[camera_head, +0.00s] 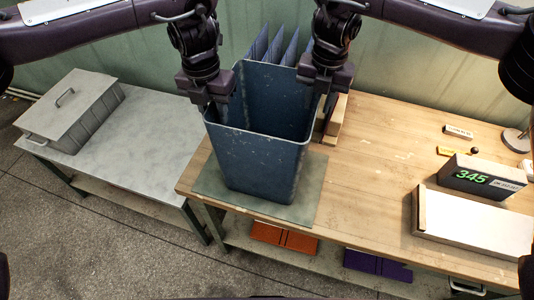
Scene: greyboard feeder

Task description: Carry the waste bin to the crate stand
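The waste bin (258,160) is a tall, open, dark blue box, upright in the middle of the head view. It appears to stand on a green mat (305,207) at the left end of a wooden table. My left gripper (209,102) is at the bin's left rim, and my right gripper (327,92) is at its right rim. Their fingertips are too dark and small to tell whether they are shut on the rim. A grey-topped stand (150,140) is to the left, with a grey lidded crate (72,108) at its far left; it seems to be the crate stand.
Blue upright dividers (275,45) and wooden blocks (337,115) are behind the bin. A black box with a green 345 display (480,175) and a white box (470,225) are on the wooden table (375,160). The stand's top right of the crate is clear.

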